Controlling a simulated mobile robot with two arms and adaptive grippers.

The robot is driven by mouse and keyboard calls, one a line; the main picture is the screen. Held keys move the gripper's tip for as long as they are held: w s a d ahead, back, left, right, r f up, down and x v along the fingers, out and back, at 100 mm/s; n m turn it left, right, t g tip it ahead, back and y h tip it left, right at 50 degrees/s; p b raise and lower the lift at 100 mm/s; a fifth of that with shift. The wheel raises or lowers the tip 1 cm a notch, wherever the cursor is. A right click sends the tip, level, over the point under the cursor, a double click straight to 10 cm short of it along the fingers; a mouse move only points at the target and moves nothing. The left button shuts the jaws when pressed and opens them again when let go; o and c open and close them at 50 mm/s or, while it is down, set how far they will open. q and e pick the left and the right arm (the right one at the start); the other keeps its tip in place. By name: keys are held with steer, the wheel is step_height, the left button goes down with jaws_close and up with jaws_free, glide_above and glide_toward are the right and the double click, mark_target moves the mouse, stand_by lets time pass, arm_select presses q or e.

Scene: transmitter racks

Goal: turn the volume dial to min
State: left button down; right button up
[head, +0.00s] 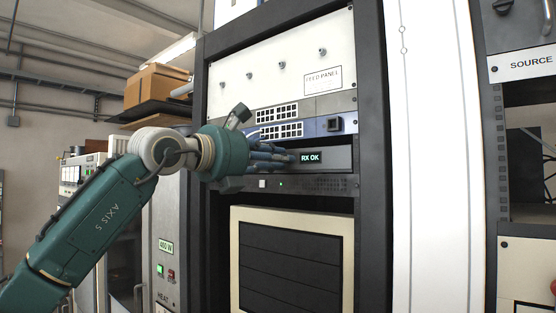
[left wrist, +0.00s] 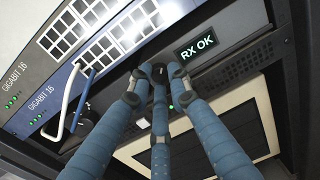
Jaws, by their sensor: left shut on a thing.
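My left gripper (head: 290,158) reaches in from the left to the front of the dark rack unit (head: 338,158) with the lit "RX OK" display (head: 310,157). In the left wrist view its blue fingers (left wrist: 157,82) close together around a small dark knob, apparently the volume dial (left wrist: 158,71), just left of and below the display (left wrist: 197,42). The fingers hide most of the dial, so its pointer and any min mark cannot be read. My right gripper is out of view.
Above are network switches (head: 280,122) with rows of ports and a loose cable loop (left wrist: 62,103) left of the fingers. A second dark knob (left wrist: 84,122) shows low at the left. Below is a thin perforated unit (head: 320,184) and a cream-framed panel (head: 292,212).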

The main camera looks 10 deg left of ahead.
arm_select(q)
steer(key=shift+d+f, duration=0.1)
steer(key=shift+f, duration=0.2)
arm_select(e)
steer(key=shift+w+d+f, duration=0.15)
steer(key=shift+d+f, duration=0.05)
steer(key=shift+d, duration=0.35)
arm_select(q)
steer(key=shift+n+b, duration=0.3)
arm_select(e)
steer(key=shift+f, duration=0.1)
arm_select(q)
steer(key=shift+f+n+b, duration=0.25)
steer(key=shift+n+b, duration=0.65)
steer(key=shift+b, duration=0.1)
steer(key=shift+d+r+n+t+y+b, duration=0.15)
steer(key=shift+n+b, duration=1.65)
steer(key=shift+n, duration=1.25)
steer(key=shift+a+n+t+y+b, duration=0.1)
steer(key=shift+n+t+b, duration=0.1)
steer(key=shift+n+b, duration=2.25)
steer(key=shift+d+r+n+t+y+b, duration=0.15)
steer(key=shift+n+b, duration=0.95)
steer(key=shift+n, duration=2.6)
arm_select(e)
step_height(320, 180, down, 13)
arm_select(q)
steer(key=shift+s, duration=0.1)
